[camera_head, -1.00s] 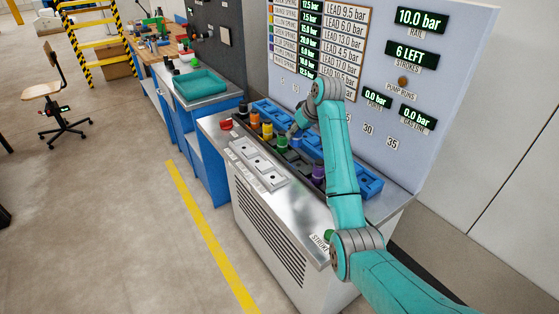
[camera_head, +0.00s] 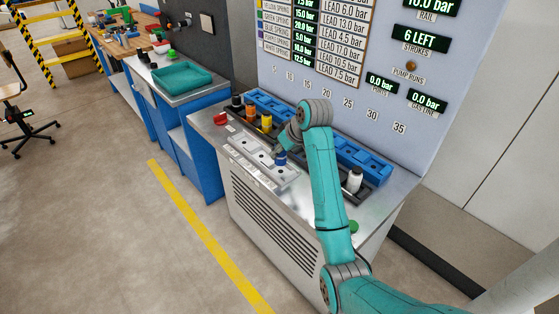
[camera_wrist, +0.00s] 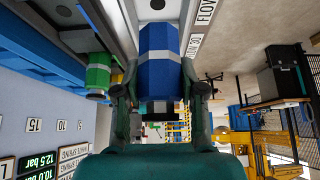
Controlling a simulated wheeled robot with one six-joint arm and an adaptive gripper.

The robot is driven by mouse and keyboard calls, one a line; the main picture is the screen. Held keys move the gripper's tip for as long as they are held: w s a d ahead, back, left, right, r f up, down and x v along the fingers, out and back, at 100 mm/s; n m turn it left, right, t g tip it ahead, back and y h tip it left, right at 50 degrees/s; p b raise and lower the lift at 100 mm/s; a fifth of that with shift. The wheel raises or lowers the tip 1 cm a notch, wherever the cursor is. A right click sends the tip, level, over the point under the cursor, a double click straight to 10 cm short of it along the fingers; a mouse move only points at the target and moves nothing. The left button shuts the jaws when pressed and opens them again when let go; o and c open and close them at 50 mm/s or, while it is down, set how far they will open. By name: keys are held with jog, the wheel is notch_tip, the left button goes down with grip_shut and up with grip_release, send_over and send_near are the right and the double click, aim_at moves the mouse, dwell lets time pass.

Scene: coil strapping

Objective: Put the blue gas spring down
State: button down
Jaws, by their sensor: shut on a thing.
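The blue gas spring (camera_wrist: 158,75) has a pale band and fills the middle of the wrist view. My gripper (camera_wrist: 160,92) is shut on it, with one finger on each side. In the head view the spring (camera_head: 281,158) stands upright at the right end of the pale plate with sockets (camera_head: 246,150), and my gripper (camera_head: 281,149) is above it. Its far end is at or close to the plate; I cannot tell whether it touches or sits in a socket. A dark socket shows beyond it in the wrist view.
Behind the plate, black, orange and yellow springs (camera_head: 266,123) stand in a row, and a white one (camera_head: 354,181) stands at right. A green spring (camera_wrist: 98,72) is beside my gripper. Blue blocks (camera_head: 362,160) line the back. A red button (camera_head: 221,118) is at left.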

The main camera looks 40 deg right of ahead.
aim_at(281, 160)
jog(key=shift+f, duration=1.95)
jog(key=shift+f, duration=0.15)
jog(key=c, duration=0.7)
grip_release()
